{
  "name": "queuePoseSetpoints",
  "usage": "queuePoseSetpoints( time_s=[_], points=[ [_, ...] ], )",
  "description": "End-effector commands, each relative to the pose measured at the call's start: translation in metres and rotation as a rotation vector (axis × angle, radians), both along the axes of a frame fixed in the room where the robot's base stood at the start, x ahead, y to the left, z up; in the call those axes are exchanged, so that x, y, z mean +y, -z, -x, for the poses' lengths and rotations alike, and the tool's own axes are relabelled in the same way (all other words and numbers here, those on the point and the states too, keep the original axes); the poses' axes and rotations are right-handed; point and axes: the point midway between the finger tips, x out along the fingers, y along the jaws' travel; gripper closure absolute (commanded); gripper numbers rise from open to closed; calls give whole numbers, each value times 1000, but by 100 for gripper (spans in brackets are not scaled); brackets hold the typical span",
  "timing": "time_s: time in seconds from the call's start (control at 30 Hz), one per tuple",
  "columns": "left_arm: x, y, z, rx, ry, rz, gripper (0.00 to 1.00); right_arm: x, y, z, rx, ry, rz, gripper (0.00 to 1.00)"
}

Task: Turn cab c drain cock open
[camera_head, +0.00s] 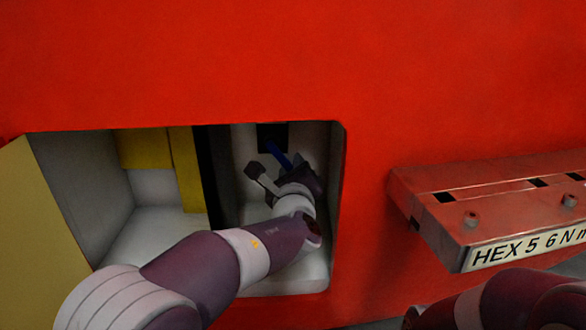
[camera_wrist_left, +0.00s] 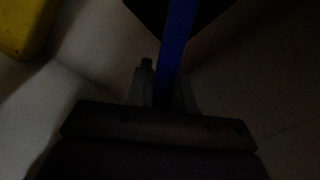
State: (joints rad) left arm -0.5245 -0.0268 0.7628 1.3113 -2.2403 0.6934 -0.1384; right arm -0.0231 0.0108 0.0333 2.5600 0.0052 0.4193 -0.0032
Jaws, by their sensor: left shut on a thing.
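The drain cock shows as a blue lever (camera_head: 277,154) in front of a dark square plate (camera_head: 268,134) on the back wall of the recess in the red panel. My left arm reaches into the recess, and my left gripper (camera_head: 294,168) is at the lower end of the lever. In the left wrist view the blue lever (camera_wrist_left: 177,45) runs down between the two fingers of my left gripper (camera_wrist_left: 165,90), which is shut on it. The lever's lower end is hidden by the gripper. My right arm shows at the lower right; its gripper is out of view.
The recess (camera_head: 338,200) has pale walls close around my left arm. A yellow part (camera_head: 187,165) and a dark divider stand to its left. A red shelf (camera_head: 430,215) marked "HEX 5 6 N m" juts out at the right.

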Motion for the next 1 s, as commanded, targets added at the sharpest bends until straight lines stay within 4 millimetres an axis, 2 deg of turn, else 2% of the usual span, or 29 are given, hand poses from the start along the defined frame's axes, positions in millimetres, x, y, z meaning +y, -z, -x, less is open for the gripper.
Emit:
queuePoseSetpoints(
  time_s=[0.33,0.7,1.0],
  points=[
    [-10,-2,0,-3,2,182,100,0,34,0,0,0,0,57],
    [-23,-23,0,-3,3,525,100,0,72,0,0,0,0,57],
    [-27,-41,0,-2,1,763,100,0,90,0,0,0,0,57]
  ],
)
